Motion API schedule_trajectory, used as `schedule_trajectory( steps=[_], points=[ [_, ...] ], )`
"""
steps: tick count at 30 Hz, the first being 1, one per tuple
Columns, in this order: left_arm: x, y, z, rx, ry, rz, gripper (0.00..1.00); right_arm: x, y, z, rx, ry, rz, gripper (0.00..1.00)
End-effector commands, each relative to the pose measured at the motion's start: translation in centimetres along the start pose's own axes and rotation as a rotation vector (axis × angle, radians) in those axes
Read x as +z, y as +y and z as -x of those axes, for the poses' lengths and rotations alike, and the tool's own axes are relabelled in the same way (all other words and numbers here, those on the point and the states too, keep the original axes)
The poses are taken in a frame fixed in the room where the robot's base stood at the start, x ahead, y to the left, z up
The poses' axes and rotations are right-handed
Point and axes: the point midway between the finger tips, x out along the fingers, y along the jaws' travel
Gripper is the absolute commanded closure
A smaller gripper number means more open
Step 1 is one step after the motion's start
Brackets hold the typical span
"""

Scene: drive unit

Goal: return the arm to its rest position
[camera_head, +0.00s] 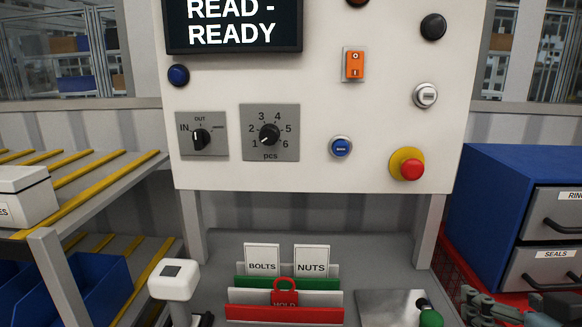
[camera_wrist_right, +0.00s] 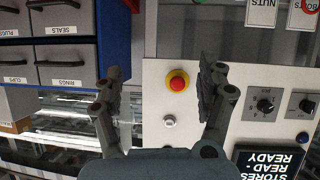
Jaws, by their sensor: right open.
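My right gripper (camera_head: 486,306) shows at the bottom right corner of the head view, in front of the blue drawer cabinet (camera_head: 495,205). In the right wrist view its two fingers (camera_wrist_right: 163,78) stand wide apart with nothing between them. Past them, the white control panel (camera_head: 320,100) appears upside down, with a red and yellow stop button (camera_wrist_right: 178,82) seen between the fingers and apart from them. My left gripper is in neither view.
A sorter with BOLTS (camera_head: 262,257) and NUTS (camera_head: 312,258) cards and a red HOLD tag (camera_head: 285,292) stands below the panel. A green-knobbed lever (camera_head: 430,315) is close left of my right gripper. A shelf rack (camera_head: 85,190) with yellow rails is at left.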

Motion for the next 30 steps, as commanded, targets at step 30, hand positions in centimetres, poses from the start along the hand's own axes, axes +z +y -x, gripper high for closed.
schedule_trajectory(
  steps=[30],
  points=[
    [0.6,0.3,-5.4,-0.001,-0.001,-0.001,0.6,29.4,0.0,2.5,-0.107,-0.838,0.179,0.26]
  ],
)
